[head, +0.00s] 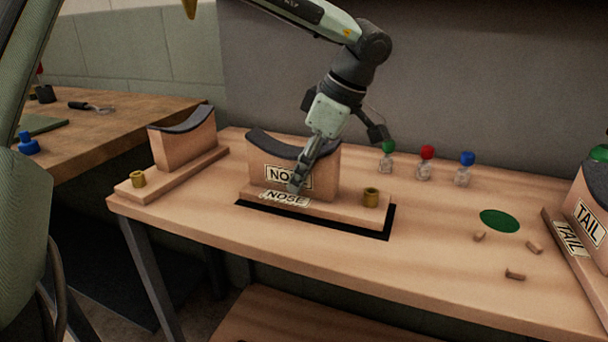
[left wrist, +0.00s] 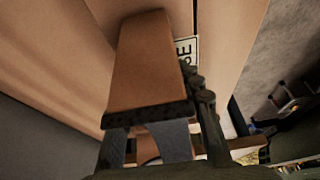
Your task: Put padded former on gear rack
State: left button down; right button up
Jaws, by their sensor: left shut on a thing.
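The padded former (head: 324,170) is a tan wooden block with a dark curved pad on top and a NOSE label on its front. I cannot tell whether the former rests fully on the base. My left gripper (head: 297,184) reaches down over the former's front and is shut on it, hiding part of its label. In the left wrist view the tan block (left wrist: 148,65) lies between my fingers.
Another padded former (head: 186,142) stands on a base at the table's left end. A TAIL former (head: 590,213) stands at the right edge. Small bottles with green, red (head: 426,164) and blue caps line the back. A green disc (head: 500,220) and small wooden pieces lie right.

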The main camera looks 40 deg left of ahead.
aim_at(328, 141)
pick_arm(q)
jog(key=shift+f, duration=0.3)
jog(key=c, duration=1)
grip_release()
pick_arm(e)
jog(key=shift+w+a, duration=0.1)
jog(key=shift+w, duration=0.05)
jog(key=shift+r, duration=0.1)
pick_arm(q)
jog(key=p+v, duration=0.1)
jog(key=v, duration=0.9)
jog(key=shift+d+r, duration=0.15)
jog(key=shift+r, duration=0.2)
jog(key=shift+d+r, duration=0.25)
jog(key=shift+r, duration=0.35)
pick_arm(e)
jog(key=shift+s+d+f+g, duration=0.65)
jog(key=shift+s+f, duration=0.2)
jog(key=shift+f, duration=0.1)
